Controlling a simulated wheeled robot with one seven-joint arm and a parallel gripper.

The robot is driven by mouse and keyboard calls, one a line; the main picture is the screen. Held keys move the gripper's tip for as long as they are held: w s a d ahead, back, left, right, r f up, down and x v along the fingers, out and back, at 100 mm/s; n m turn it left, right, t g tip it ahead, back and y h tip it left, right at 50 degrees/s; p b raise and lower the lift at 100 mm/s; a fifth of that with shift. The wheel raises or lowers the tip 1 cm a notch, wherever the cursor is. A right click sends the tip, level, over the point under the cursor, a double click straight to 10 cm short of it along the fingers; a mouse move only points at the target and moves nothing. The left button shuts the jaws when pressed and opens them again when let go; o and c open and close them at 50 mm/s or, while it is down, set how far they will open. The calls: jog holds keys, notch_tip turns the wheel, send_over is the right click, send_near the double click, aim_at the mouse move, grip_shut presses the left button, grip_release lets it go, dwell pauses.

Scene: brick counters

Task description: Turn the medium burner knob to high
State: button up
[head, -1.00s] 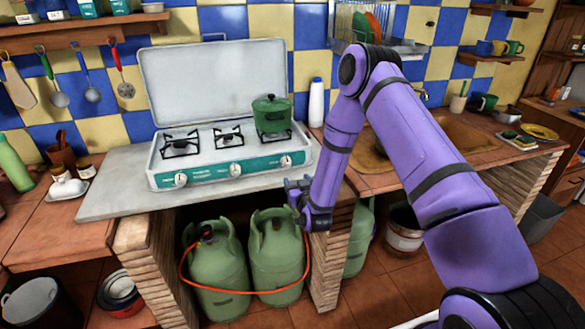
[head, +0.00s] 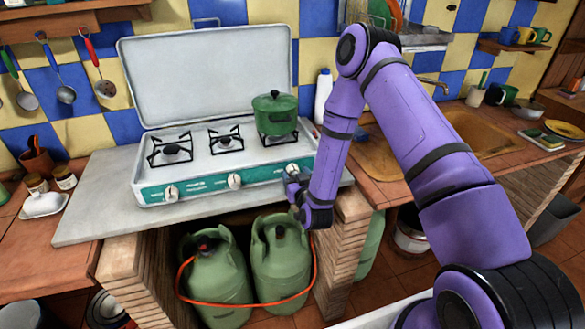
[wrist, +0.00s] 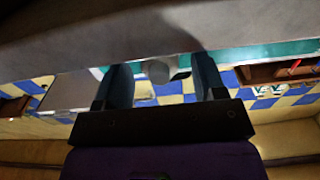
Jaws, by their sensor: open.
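The white camping stove (head: 215,160) with an open lid stands on the grey slab. Its teal front panel has a left knob (head: 171,192), a middle knob (head: 234,180) and a right knob (head: 291,169). I cannot tell which one serves the medium burner. My gripper (head: 290,184) is just in front of the panel's right end, by the right knob, partly covering it. In the wrist view, my gripper (wrist: 162,80) is open, with a pale knob (wrist: 158,71) showing between its two fingers. I cannot tell whether they touch it.
A green pot (head: 274,115) sits on the right burner. A white bottle (head: 322,96) stands right of the stove. Two green gas cylinders (head: 220,275) with an orange hose stand below. A brick pillar (head: 343,250) is below my gripper. The grey slab (head: 95,205) is clear at left.

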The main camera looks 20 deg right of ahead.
jog(key=shift+w, duration=0.25)
jog(key=shift+c, duration=0.2)
jog(key=c, duration=0.9)
